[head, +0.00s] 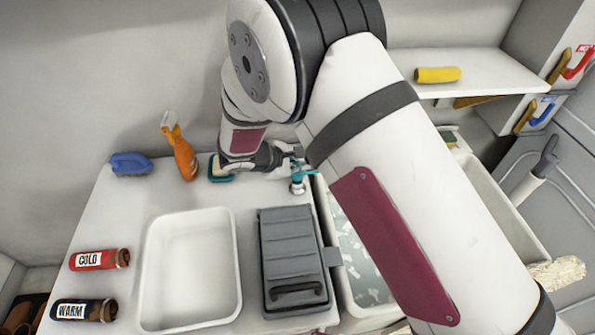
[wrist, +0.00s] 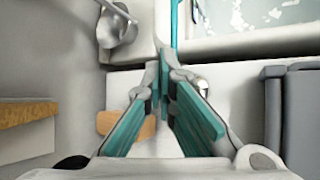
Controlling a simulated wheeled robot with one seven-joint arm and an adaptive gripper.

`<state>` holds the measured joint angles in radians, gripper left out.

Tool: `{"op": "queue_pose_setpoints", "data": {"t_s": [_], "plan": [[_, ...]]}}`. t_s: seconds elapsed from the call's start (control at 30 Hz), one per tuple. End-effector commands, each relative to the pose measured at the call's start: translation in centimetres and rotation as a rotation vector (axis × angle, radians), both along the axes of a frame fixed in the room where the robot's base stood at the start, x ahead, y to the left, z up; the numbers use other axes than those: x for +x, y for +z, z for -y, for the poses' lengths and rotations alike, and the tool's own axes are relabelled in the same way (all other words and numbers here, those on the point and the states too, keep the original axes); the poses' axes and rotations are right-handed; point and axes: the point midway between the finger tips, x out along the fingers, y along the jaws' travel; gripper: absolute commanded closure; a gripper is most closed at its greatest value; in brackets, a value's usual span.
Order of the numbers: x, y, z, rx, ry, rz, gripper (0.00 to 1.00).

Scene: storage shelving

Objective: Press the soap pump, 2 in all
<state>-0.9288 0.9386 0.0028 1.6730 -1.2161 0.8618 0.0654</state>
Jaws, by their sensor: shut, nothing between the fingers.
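My gripper (head: 302,172) is at the back of the counter in the head view, by the sink's left edge. In the wrist view its two teal-padded fingers (wrist: 163,58) meet at the tips, shut and empty. A small shiny metal fitting (head: 297,188), which looks like the soap pump, stands just below the fingertips in the head view. A small metallic part (wrist: 204,88) shows beside the right finger in the wrist view, partly hidden. I cannot tell whether the gripper touches the pump or whether its head is pressed down.
The sink (head: 352,265) lies to the right, partly behind my arm. A grey lidded box (head: 290,240) and white basin (head: 155,270) are in front. A metal tap-like fixture (wrist: 115,28) is nearby.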

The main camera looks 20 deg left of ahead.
Motion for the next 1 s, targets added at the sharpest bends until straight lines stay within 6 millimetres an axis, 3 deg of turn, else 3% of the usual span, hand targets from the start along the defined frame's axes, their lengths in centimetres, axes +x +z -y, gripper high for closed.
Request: {"op": "queue_pose_setpoints", "data": {"t_s": [1.0], "plan": [[0.0, -1.3, 0.0, -0.001, 0.001, -0.003, 1.00]]}}
